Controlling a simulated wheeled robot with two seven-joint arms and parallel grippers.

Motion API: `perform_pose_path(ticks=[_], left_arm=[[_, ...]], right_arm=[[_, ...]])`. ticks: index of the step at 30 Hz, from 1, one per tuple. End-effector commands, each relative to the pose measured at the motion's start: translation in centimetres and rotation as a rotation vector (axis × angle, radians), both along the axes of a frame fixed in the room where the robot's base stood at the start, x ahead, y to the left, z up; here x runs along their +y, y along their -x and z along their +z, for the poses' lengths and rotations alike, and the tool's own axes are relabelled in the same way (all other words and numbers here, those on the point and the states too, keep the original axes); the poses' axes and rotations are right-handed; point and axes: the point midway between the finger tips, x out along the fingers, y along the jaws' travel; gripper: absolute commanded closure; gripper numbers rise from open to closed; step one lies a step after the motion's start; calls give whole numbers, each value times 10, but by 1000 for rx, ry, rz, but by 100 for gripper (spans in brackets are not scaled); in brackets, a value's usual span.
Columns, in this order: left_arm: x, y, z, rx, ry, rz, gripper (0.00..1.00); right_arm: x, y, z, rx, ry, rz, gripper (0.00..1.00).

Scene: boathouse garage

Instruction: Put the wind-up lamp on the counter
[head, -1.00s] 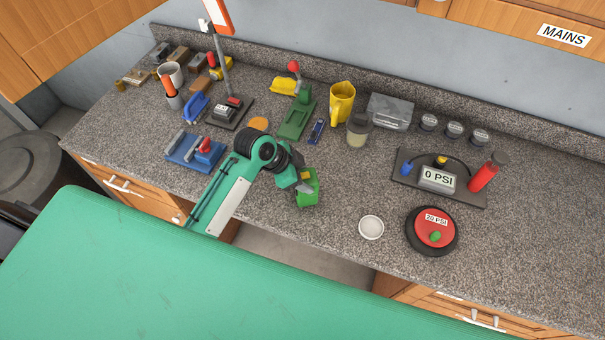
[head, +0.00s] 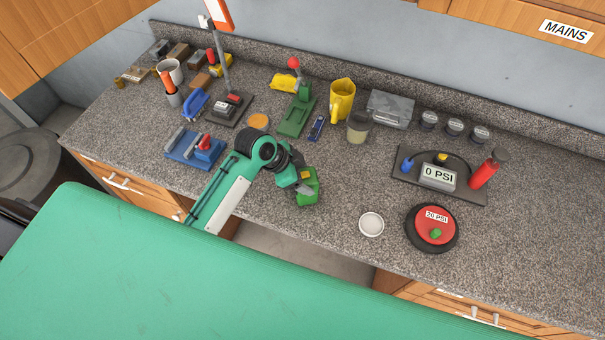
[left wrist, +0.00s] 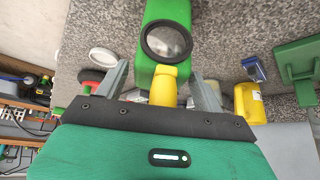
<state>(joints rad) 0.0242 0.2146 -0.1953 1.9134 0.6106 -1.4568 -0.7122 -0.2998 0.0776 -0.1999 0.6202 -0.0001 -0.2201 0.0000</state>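The wind-up lamp is green with a round dark-rimmed lens and a yellow part. In the left wrist view the lamp (left wrist: 166,14) is straight ahead, with the yellow part between my fingers. In the head view the lamp (head: 309,196) is at the counter's (head: 345,268) front edge area, partly hidden by my gripper. It appears to rest on the counter, though its underside is hidden. My left gripper (head: 304,187) is at the lamp. In the left wrist view its fingers (left wrist: 162,88) are spread, with gaps on both sides of the yellow part. My right gripper is out of view.
A white lid (head: 371,224) and a red and black 20 PSI disc (head: 436,225) lie to the right. A gauge board (head: 413,178), yellow jug (head: 341,100), green stand (head: 296,119) and blue tool (head: 184,151) surround the area. Bare counter lies between the lamp and the white lid.

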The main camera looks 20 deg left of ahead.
Motion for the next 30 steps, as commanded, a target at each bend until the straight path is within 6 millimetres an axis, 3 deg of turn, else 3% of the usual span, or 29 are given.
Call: perform_pose_path(ticks=[14,30], left_arm=[[5,2,6,0,-2,0,20],[55,33,97,-2,-4,-1,20]], right_arm=[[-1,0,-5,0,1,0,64],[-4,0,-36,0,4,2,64]])
